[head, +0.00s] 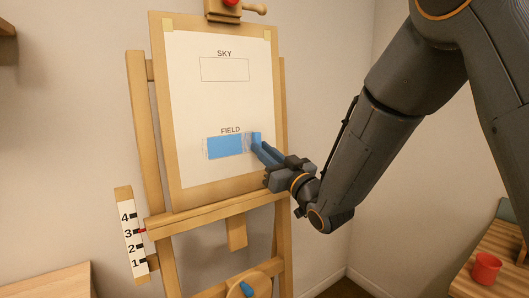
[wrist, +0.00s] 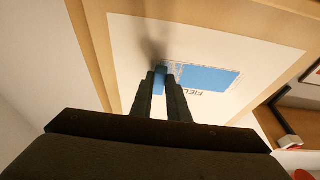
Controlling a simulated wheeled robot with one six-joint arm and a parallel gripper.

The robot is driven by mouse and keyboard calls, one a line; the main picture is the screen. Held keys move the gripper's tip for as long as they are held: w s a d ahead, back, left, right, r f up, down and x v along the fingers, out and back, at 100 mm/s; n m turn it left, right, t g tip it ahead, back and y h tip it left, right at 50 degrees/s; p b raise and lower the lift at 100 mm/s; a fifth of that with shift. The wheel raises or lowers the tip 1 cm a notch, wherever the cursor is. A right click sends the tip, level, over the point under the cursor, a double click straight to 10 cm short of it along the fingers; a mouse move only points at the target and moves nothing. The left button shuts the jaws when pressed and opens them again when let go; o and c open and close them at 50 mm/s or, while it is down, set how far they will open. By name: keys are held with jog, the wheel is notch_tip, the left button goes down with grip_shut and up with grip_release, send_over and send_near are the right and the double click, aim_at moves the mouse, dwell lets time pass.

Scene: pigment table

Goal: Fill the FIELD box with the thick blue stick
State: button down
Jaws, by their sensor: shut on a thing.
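A white sheet (head: 220,105) is on the easel board. Its upper outlined box is labelled SKY (head: 224,70) and is blank. The lower box is labelled FIELD (head: 225,146); blue fills its left and middle part, with a patchy, pale band toward the right. The blue also shows in the wrist view (wrist: 208,80). My gripper (head: 264,152) is shut on the blue stick (wrist: 160,76) at the right end of the FIELD box. The stick's tip is at the paper; I cannot tell whether it touches. The fingers hide most of the stick.
The wooden easel (head: 160,223) carries a numbered scale (head: 130,232) at its lower left. A blue piece (head: 247,289) lies on a round wooden holder (head: 255,282) below. A red cup (head: 486,268) stands on a wooden table (head: 500,245) at right.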

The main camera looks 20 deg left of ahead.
jog(key=shift+w+a, duration=0.4)
jog(key=shift+a, duration=0.05)
jog(key=shift+s+a, duration=0.1)
jog(key=shift+s, duration=0.05)
jog(key=shift+s+a+b, duration=0.55)
jog(key=shift+s+a, duration=0.45)
jog(key=shift+s, duration=0.3)
jog(key=shift+w, duration=0.1)
jog(key=shift+w+d+f+b, duration=0.1)
jog(key=shift+w+d+b, duration=1)
jog(key=shift+w, duration=0.3)
jog(key=shift+s, duration=0.1)
